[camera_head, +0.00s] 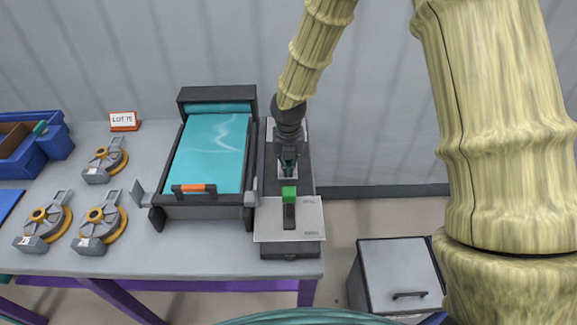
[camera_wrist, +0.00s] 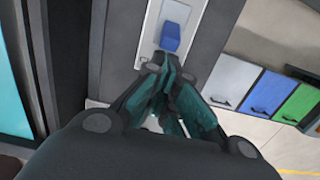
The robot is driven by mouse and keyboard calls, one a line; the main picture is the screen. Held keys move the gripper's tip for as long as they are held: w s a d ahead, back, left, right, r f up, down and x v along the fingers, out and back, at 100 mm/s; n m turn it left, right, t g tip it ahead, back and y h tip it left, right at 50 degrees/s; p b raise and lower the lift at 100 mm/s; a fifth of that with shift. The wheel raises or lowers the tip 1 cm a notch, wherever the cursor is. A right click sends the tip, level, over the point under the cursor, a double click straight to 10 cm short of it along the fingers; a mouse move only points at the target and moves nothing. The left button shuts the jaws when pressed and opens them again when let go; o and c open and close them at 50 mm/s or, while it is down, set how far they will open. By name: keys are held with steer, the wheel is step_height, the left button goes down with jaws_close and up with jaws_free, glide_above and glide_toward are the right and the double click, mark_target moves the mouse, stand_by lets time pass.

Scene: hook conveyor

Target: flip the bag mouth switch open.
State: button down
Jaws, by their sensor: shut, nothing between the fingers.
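My gripper (camera_head: 288,170) is shut and empty, pointing down over the dark narrow unit (camera_head: 305,175) to the right of the conveyor. A small pale plate shows around its fingertips. In the wrist view, a blue lever (camera_wrist: 171,37) stands on a light plate (camera_wrist: 150,40), just beyond my closed fingers (camera_wrist: 163,80). I cannot tell whether the fingers touch it. In the head view, a green-topped lever (camera_head: 289,194) stands on a larger pale plate (camera_head: 272,222) nearer the front. The labels are too small to read, so I cannot tell which lever is the bag mouth switch.
The conveyor with its teal belt (camera_head: 212,150) and orange-marked handle (camera_head: 194,189) is close on the left. Several grey and yellow hook units (camera_head: 103,220), a LOT sign (camera_head: 123,121) and a blue bin (camera_head: 30,150) stand further left. A grey cabinet (camera_head: 397,270) stands on the floor at right.

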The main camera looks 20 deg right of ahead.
steer(key=shift+w+r+p, duration=0.15)
steer(key=shift+r+p, duration=0.05)
steer(key=shift+p, duration=0.45)
steer(key=shift+g, duration=0.3)
steer(key=shift+w+r+g+p, duration=0.25)
steer(key=shift+g+p, duration=0.25)
steer(key=shift+p, duration=0.85)
steer(key=shift+w+d+r+g+y+p, duration=0.2)
steer(key=shift+w+r+g+y+p, duration=0.35)
steer(key=shift+p, duration=0.7)
steer(key=shift+w+d, duration=0.3)
steer(key=shift+w, duration=0.4)
steer(key=shift+p, duration=0.3)
steer(key=shift+r+p, duration=0.6)
steer(key=shift+r, duration=0.25)
